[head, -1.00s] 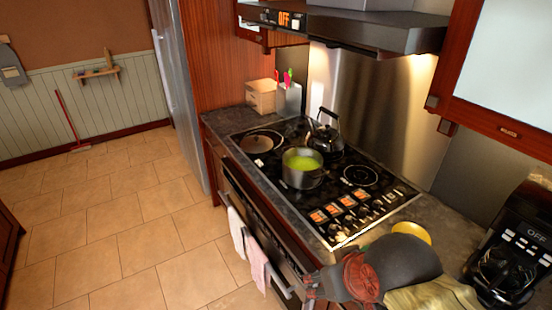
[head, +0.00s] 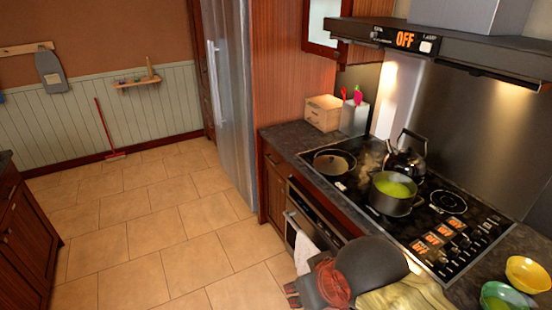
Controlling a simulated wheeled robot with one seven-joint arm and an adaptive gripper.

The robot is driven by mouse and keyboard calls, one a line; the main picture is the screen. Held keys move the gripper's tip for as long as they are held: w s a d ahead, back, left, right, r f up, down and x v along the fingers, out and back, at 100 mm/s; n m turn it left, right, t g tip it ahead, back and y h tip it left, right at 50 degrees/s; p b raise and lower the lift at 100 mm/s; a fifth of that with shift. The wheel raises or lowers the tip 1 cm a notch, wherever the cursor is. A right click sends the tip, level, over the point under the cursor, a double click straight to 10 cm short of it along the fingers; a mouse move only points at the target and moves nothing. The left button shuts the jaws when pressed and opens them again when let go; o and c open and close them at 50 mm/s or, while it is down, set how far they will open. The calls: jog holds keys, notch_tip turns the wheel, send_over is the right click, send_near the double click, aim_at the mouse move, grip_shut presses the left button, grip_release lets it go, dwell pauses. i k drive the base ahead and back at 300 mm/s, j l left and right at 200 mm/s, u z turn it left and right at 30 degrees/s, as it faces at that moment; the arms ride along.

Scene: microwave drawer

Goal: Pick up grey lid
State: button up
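A round, flat greyish disc with a pale rim (head: 334,162) lies on the left end of the black stovetop. It looks like the lid, but I cannot tell for sure at this size. My gripper (head: 297,296) is at the bottom of the head view, in front of the stove and well short of the disc. My dark arm parts hide part of the counter's front. The fingers are small and partly cut off, so their opening is unclear. I see nothing held.
A grey pot (head: 391,207) with green contents and a dark kettle (head: 405,163) stand on the stovetop (head: 425,222). A wooden box (head: 322,113) and a utensil holder (head: 354,119) stand behind the disc. Yellow (head: 528,274) and green (head: 503,297) bowls are at right.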

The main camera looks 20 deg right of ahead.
aim_at(330, 164)
jog(key=i+j, duration=0.2)
jog(key=i, duration=0.4)
jog(key=i+j+u, duration=0.1)
jog(key=i, duration=0.55)
jog(key=i+j, duration=0.2)
jog(key=i, duration=0.45)
jog(key=i+z, duration=0.55)
jog(key=z, duration=0.2)
jog(key=i+j+z, duration=0.25)
jog(key=z, duration=0.15)
jog(key=i+z, duration=0.2)
jog(key=z, duration=0.2)
jog(key=i+z, duration=0.2)
jog(key=z, duration=0.25)
jog(key=i+j+z, duration=0.1)
jog(key=z, duration=0.3)
jog(key=i+j+z, duration=0.15)
jog(key=z, duration=0.25)
jog(key=i+j+z, duration=0.2)
jog(key=z, duration=0.25)
